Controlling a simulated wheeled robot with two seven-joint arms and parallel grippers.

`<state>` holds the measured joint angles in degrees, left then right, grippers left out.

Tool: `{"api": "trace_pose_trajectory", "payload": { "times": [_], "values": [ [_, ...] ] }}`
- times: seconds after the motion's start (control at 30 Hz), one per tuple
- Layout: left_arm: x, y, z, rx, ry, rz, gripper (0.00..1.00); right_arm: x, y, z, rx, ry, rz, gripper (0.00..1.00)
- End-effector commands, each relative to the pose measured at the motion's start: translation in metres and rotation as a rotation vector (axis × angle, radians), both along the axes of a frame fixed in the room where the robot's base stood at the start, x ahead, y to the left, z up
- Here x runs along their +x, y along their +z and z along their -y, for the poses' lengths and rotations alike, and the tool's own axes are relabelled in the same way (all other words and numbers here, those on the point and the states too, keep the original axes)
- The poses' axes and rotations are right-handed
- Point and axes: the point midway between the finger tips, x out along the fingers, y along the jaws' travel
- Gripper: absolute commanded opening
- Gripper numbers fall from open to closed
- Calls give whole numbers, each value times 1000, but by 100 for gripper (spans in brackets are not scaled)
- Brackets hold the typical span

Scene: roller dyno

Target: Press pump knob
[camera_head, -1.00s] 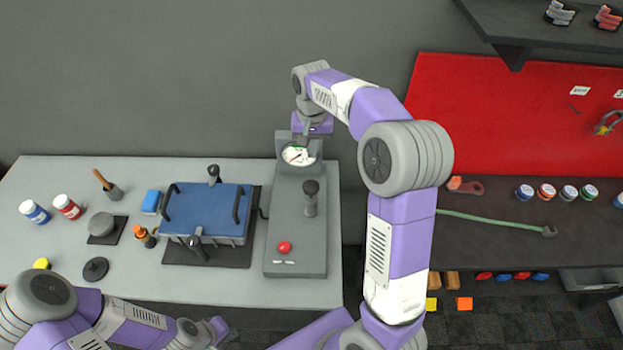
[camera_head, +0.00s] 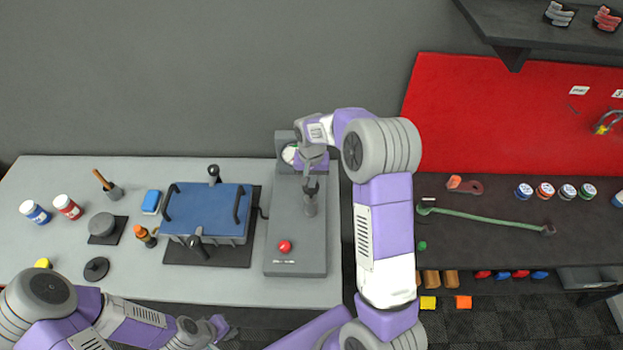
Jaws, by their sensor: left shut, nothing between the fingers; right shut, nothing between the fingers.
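The grey pump unit (camera_head: 284,245) stands on the light table, with a round gauge (camera_head: 289,154) at its back and a red button (camera_head: 285,247) near its front. The dark pump knob (camera_head: 310,206) rises from its right side, its top partly hidden by my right gripper (camera_head: 311,187). The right gripper is shut, empty and pointing down, at or just over the knob; I cannot tell whether they touch. My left gripper (camera_head: 228,333) is shut and empty, low at the table's front edge, well away from the pump.
A blue-lidded box (camera_head: 210,208) with black handles sits left of the pump. Jars (camera_head: 68,207), a brush (camera_head: 104,181) and a blue block (camera_head: 151,201) lie further left. A dark bench (camera_head: 480,235) with a green bar (camera_head: 485,217) is at the right.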

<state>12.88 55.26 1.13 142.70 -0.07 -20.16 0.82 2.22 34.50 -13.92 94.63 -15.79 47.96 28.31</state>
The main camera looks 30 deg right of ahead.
Motion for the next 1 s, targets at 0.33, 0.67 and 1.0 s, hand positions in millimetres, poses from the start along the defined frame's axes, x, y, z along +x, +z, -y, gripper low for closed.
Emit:
{"api": "trace_pose_trajectory", "payload": {
  "times": [0.33, 0.67, 1.0],
  "values": [
    [0, -2, 0, 0, 0, 0, 0, 0, -3, 0, 0, 0, 0, 0],
    [0, -35, 0, 0, 0, 0, 0, 0, -46, -1, 0, 0, -2, 0],
    [0, -38, 0, 0, 0, 0, 0, -2, -54, -1, 2, 0, -7, 0]
  ]
}}
